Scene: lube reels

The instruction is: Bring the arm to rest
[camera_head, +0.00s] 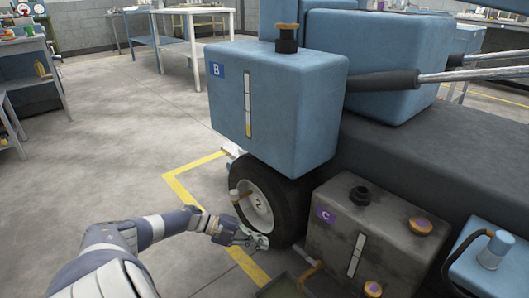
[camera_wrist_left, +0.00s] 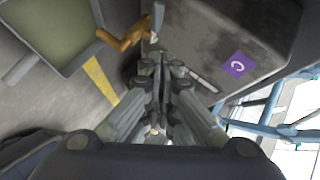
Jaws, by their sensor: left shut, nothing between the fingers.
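My left arm (camera_head: 150,228) comes in from the lower left in the head view, stretched out toward the wheel. My left gripper (camera_head: 262,241) is at its end, empty, in front of the lower part of the wheel (camera_head: 255,205). In the left wrist view the gripper (camera_wrist_left: 162,65) has its fingers together with nothing between them. The grey tank marked C (camera_head: 335,238) is just right of the gripper; in the wrist view its wall (camera_wrist_left: 205,40) lies beyond the fingertips. My right gripper is not in view.
A blue tank marked B (camera_head: 270,110) overhangs the wheel. A brass tap (camera_head: 309,274) sticks out low on tank C, and shows near the fingertips in the wrist view (camera_wrist_left: 125,37). A tray (camera_wrist_left: 55,30) lies below it. Open floor (camera_head: 110,140) lies to the left.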

